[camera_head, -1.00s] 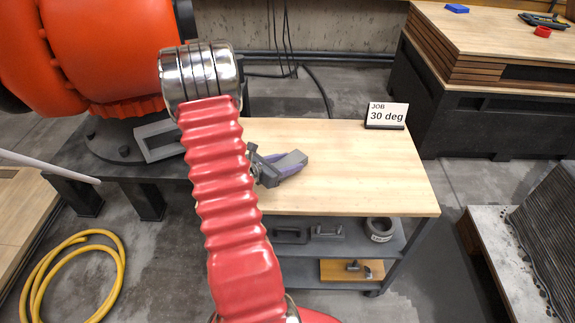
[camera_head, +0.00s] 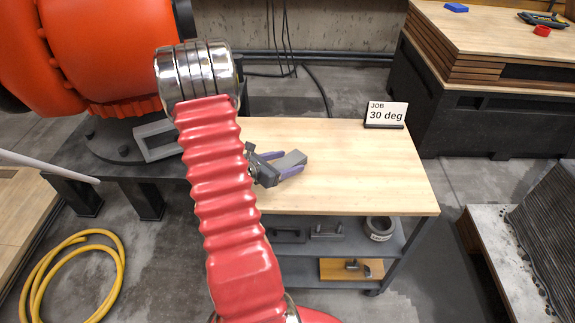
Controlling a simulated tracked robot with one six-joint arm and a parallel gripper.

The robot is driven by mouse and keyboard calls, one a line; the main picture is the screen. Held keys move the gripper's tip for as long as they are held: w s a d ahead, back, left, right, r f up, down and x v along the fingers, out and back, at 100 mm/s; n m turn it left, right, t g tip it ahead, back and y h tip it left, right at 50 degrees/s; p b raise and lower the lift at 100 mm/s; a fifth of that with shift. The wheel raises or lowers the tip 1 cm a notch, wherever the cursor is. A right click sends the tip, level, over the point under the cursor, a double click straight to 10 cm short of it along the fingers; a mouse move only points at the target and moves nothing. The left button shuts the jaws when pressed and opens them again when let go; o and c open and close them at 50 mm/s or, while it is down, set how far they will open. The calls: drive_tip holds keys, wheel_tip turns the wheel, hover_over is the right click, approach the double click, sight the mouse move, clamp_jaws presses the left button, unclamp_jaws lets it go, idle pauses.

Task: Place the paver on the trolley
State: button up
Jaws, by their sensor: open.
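The paver (camera_head: 292,159) is a small grey block on the wooden top of the trolley (camera_head: 360,180), left of the top's middle. My gripper (camera_head: 284,166) is open around the paver's near-left end, with its purple fingers on either side. It comes out from behind my red arm, which hides part of it. I cannot tell whether a finger still touches the paver.
A sign (camera_head: 386,115) reading "JOB 30 deg" stands at the top's back right. The right of the top is clear. The lower shelves hold a tape roll (camera_head: 379,229) and fixtures. A yellow hose (camera_head: 70,275) lies on the floor at left.

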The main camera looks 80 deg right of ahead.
drive_tip(key=v, duration=1.1)
drive_tip(key=shift+w+a+r, duration=0.1)
drive_tip(key=shift+a+r, duration=0.05)
drive_tip(key=shift+a, duration=0.05)
drive_tip(key=shift+w, duration=0.1)
idle(0.4)
drive_tip(key=shift+w+a+r, duration=0.1)
drive_tip(key=shift+r, duration=0.05)
drive_tip(key=w+a+r+m+t+y, duration=0.3)
drive_tip(key=a+r, duration=0.3)
drive_tip(key=a, duration=0.9)
drive_tip(key=w+a+r+m+t+y, duration=0.4)
drive_tip(key=a+r, duration=0.3)
drive_tip(key=a, duration=0.9)
drive_tip(key=w+a+r+m+t+y, duration=0.4)
drive_tip(key=a+r, duration=0.3)
drive_tip(key=a, duration=0.8)
drive_tip(key=shift+w+a+m+t+y, duration=0.15)
drive_tip(key=shift+w+m+t+y, duration=0.15)
drive_tip(key=shift+t, duration=0.6)
